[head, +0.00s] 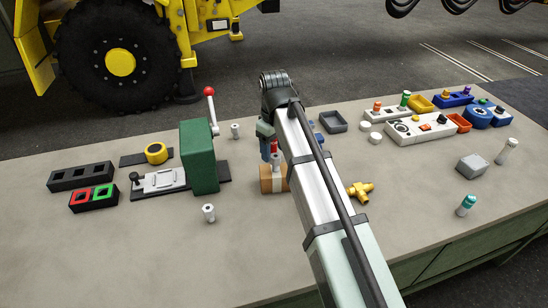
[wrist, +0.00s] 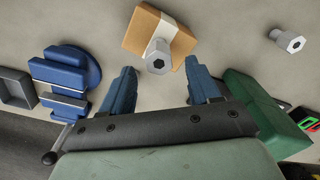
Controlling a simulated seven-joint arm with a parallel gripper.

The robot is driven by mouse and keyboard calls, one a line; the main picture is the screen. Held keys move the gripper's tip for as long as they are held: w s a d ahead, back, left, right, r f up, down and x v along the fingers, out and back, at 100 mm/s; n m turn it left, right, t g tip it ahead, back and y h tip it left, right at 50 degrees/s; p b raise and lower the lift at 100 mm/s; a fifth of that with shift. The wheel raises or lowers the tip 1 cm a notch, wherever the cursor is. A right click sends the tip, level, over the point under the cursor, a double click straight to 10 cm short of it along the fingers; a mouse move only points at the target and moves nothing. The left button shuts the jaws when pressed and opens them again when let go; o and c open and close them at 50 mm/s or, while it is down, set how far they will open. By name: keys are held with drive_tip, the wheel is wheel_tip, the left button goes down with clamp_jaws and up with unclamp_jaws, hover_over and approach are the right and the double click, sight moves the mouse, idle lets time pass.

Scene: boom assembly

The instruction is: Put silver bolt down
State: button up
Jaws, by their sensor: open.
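A silver bolt (head: 277,162) with a hex head stands upright at the tan and white block (head: 266,180). In the wrist view the silver bolt (wrist: 158,62) overlaps the block (wrist: 174,32), apparently standing on it. My gripper (head: 268,146) is over the block. In the wrist view my gripper (wrist: 160,68) has its two blue fingers spread, with the bolt between them in the picture and a visible gap on each side. My arm hides part of the block in the head view.
A second silver bolt (head: 208,212) stands at the front left. A green box with a red-knobbed lever (head: 200,158) is close left of my gripper. A brass fitting (head: 361,191) lies to the right. A grey tray (head: 333,121) is behind. The front table area is mostly clear.

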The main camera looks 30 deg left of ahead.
sight(274, 155)
wheel_tip(274, 155, up, 7)
drive_tip(key=shift+f, duration=0.1)
idle(0.5)
